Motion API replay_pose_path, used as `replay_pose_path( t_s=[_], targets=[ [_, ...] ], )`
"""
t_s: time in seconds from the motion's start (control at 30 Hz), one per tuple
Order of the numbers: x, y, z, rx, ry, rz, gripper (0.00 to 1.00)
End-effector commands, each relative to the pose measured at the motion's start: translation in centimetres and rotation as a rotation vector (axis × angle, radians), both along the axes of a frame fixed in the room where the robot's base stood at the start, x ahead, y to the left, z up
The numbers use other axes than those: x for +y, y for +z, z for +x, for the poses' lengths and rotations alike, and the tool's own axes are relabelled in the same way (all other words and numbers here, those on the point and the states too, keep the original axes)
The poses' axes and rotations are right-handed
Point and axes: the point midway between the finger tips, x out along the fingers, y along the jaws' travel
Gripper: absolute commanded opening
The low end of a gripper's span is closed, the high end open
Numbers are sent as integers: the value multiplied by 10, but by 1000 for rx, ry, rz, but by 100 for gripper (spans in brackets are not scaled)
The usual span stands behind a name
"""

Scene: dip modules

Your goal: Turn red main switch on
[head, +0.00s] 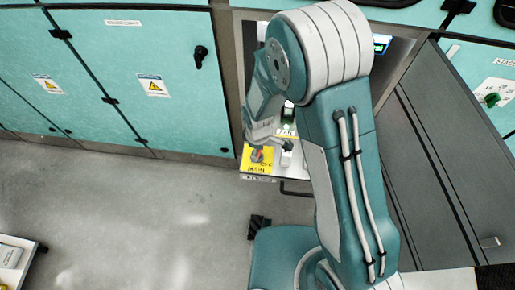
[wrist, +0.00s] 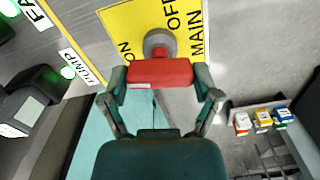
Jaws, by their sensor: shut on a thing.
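The red main switch (wrist: 160,73) has a block-shaped handle on a grey round base. It sits on a yellow plate (wrist: 118,22) marked MAIN, ON and OFF. In the wrist view the handle lies crosswise, and I cannot tell which mark it points to. My gripper (wrist: 160,80) has one finger at each end of the handle and is shut on it. In the head view the yellow plate (head: 250,165) is on the front panel, with a small part of the red switch (head: 257,156) showing. My arm partly hides that area.
In the head view, teal cabinets (head: 120,90) stand at the left and a grey panel (head: 425,150) at the right. The floor (head: 130,210) in front is mostly clear.

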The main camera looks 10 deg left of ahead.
Motion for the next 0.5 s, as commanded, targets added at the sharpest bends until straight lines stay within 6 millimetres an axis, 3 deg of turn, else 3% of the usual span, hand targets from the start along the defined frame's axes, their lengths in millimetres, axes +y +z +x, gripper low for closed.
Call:
replay_pose_path(
  t_s=[0.5],
  targets=[
    [0,-1,0,0,220,0,32]
  ],
)
